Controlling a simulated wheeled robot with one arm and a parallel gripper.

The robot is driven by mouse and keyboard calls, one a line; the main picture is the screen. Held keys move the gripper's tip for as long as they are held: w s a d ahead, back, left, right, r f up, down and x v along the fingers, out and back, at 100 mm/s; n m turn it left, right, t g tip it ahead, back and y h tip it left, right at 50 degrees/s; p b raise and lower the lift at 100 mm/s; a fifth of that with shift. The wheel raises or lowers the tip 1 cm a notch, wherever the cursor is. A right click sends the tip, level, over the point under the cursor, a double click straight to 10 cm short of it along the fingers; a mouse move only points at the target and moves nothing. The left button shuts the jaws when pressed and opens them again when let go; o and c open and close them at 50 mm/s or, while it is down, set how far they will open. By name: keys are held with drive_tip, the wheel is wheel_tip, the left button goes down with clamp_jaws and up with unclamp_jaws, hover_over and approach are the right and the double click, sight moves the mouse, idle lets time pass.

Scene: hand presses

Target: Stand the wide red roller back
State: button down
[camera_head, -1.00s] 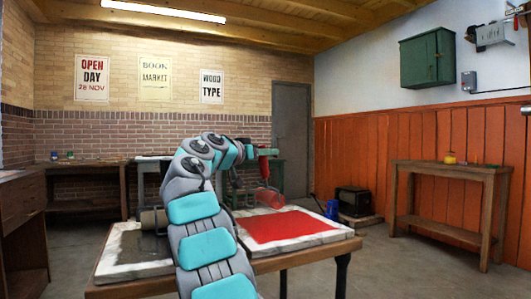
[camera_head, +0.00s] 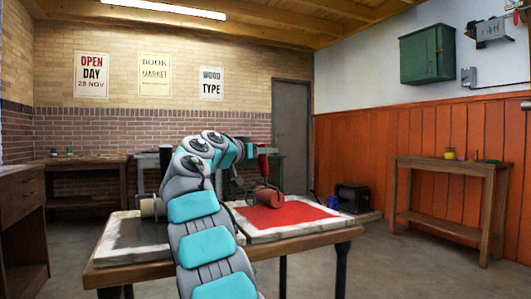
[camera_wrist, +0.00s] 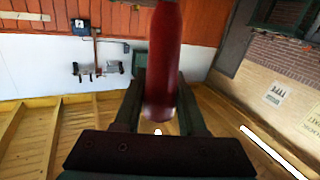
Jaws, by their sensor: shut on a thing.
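My gripper (camera_head: 263,151) is shut on the red handle of the wide red roller (camera_head: 267,197). The roller hangs below it, its red drum low over the red-inked slab (camera_head: 322,228) at the right of the table. I cannot tell whether the drum touches the ink. In the wrist view the handle of the wide red roller (camera_wrist: 163,55) runs between the fingers of my gripper (camera_wrist: 160,112). My arm hides part of the table's middle.
Another roller with a pale drum (camera_head: 150,207) is at the dark-inked slab (camera_head: 110,241) on the left. Both slabs share a wooden table (camera_head: 305,240). A bench (camera_head: 450,166) stands along the right wall, with open floor between.

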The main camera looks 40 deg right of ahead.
unclamp_jaws()
idle(0.6)
drive_tip(key=b+v, duration=0.3)
drive_tip(key=v, duration=0.6)
idle(0.9)
idle(0.4)
